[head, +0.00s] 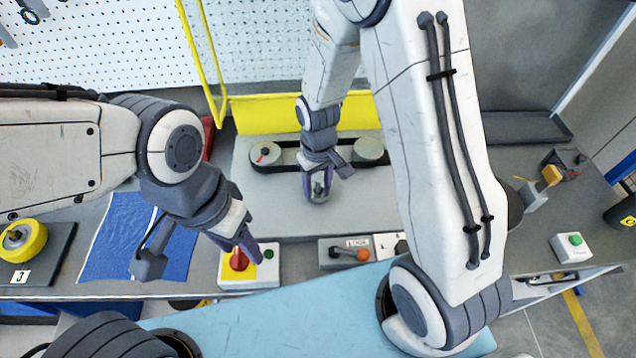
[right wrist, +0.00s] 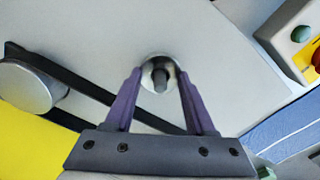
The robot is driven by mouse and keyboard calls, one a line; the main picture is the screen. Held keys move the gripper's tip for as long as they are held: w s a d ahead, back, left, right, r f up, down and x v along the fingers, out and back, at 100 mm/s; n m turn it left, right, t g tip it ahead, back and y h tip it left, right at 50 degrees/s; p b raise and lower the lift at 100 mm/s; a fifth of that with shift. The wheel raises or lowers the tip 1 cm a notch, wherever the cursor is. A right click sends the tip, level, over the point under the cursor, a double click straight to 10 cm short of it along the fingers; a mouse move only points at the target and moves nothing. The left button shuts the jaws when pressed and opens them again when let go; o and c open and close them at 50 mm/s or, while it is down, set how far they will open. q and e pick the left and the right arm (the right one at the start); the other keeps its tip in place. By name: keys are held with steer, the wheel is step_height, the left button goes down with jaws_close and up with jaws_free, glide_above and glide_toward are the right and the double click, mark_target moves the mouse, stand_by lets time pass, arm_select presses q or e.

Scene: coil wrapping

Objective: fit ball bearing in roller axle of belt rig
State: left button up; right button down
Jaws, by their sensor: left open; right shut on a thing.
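The belt rig stands on a pale grey plate (head: 285,215), with a black belt (head: 315,168) around a left roller (head: 265,154) and a right roller (head: 370,151). My right gripper (head: 318,188) points down on the near side of the belt. It is shut on the ball bearing (right wrist: 148,76), a shiny metal ring between the fingertips in the right wrist view. A dark stub (right wrist: 160,82) shows in the ring's middle. I cannot tell whether ring and plate touch. My left gripper (head: 243,256) is open, over the red-knobbed switch box.
The red-knobbed switch box (head: 266,270) and a lever box (head: 345,252) stand at the near edge. A blue cloth (head: 115,235) lies left, beside a yellow roll (head: 22,240). A yellow panel (head: 270,115) stands behind the rig. A green-button box (head: 571,247) is at right.

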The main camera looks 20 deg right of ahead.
steer(key=shift+f+b, duration=0.3)
steer(key=shift+f, duration=0.2)
steer(key=shift+c, duration=0.8)
jaws_free()
step_height(320, 180, up, 10)
steer(key=shift+r+b, duration=0.25)
steer(key=shift+b, duration=0.3)
